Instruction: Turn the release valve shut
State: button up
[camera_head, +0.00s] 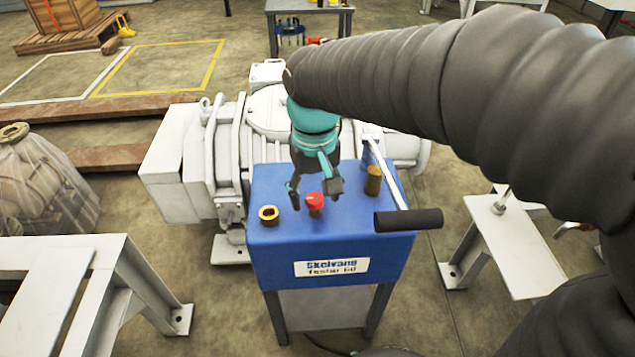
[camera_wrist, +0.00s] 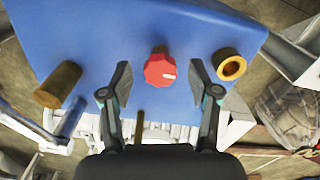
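The release valve appears as a red knob (camera_head: 314,200) on top of the blue tester box (camera_head: 330,240). In the wrist view the red knob (camera_wrist: 160,70) shows a short white mark on its face, pointing to the right. My gripper (camera_head: 315,192) is above the box, pointing down. In the wrist view my gripper (camera_wrist: 158,85) is open, with one finger on each side of the knob and a gap between each finger and the knob. I cannot tell how far the fingertips are above the box top.
A brass ring fitting (camera_head: 268,215) is left of the knob and a brass cylinder (camera_head: 373,180) is right of it. A lever with a black handle (camera_head: 408,220) sticks out at the box's right front. A white pump (camera_head: 270,115) stands behind.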

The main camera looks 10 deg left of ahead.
aim_at(315, 198)
jog(key=shift+r, duration=0.1)
notch_tip(315, 198, up, 12)
dwell(0.5)
